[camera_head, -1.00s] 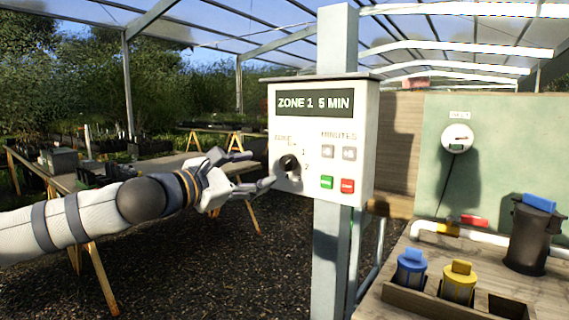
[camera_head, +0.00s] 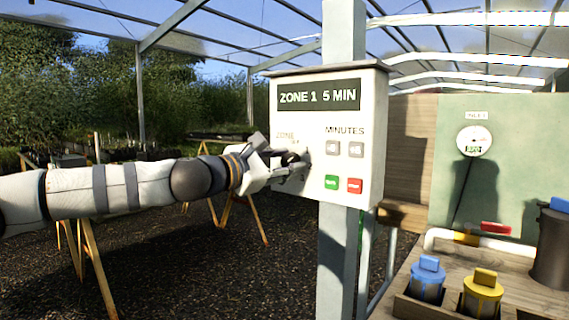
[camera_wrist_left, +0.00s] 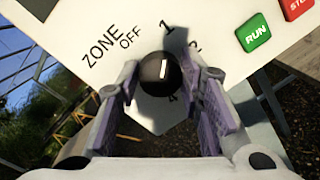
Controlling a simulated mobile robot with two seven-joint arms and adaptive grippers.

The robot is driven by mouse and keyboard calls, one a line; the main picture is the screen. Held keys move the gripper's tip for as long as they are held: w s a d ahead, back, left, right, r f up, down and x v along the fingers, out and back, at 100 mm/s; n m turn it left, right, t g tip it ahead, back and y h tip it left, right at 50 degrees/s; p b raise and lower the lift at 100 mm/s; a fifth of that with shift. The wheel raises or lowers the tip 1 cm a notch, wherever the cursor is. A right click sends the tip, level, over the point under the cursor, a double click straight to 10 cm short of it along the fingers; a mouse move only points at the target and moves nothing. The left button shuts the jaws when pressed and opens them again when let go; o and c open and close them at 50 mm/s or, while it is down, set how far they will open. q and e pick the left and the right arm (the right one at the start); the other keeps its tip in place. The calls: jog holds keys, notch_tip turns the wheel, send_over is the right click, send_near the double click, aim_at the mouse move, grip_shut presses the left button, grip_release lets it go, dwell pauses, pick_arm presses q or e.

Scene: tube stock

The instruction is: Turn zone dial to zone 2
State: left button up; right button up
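The control box (camera_head: 373,112) is white, on a grey post, and its display (camera_head: 318,95) reads "ZONE 1 5 MIN". The black zone dial (camera_wrist_left: 159,73) shows in the left wrist view with its white pointer line up, slightly toward the 1. In the head view, the left gripper (camera_head: 286,160) covers much of the dial. My right gripper is not in view.
Grey minutes buttons (camera_head: 345,149), a green RUN button (camera_head: 331,184) and a red button (camera_head: 355,186) sit right of the dial. A wooden bench (camera_head: 400,277) with blue (camera_head: 428,280) and yellow (camera_head: 482,294) capped filters stands at lower right.

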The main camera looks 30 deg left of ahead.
pick_arm(q)
jog(key=shift+m, duration=0.3)
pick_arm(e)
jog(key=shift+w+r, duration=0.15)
pick_arm(q)
jog(key=shift+s+r+m+p, duration=0.1)
jog(key=shift+r+m+p, duration=0.1)
jog(key=shift+m+p, duration=0.55)
jog(key=m, duration=0.3)
jog(key=shift+p, duration=0.3)
jog(key=m+p, duration=0.1)
jog(key=m, duration=0.1)
jog(key=shift+m, duration=0.35)
jog(key=shift+f+m+g, duration=0.15)
jog(key=shift+m+g, duration=0.15)
jog(key=shift+m, duration=0.5)
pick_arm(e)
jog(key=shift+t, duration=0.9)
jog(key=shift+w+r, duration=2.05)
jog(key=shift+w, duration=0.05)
pick_arm(q)
jog(key=shift+p, duration=0.3)
jog(key=o, duration=1.2)
jog(key=shift+f, duration=0.1)
jog(key=shift+c, duration=0.2)
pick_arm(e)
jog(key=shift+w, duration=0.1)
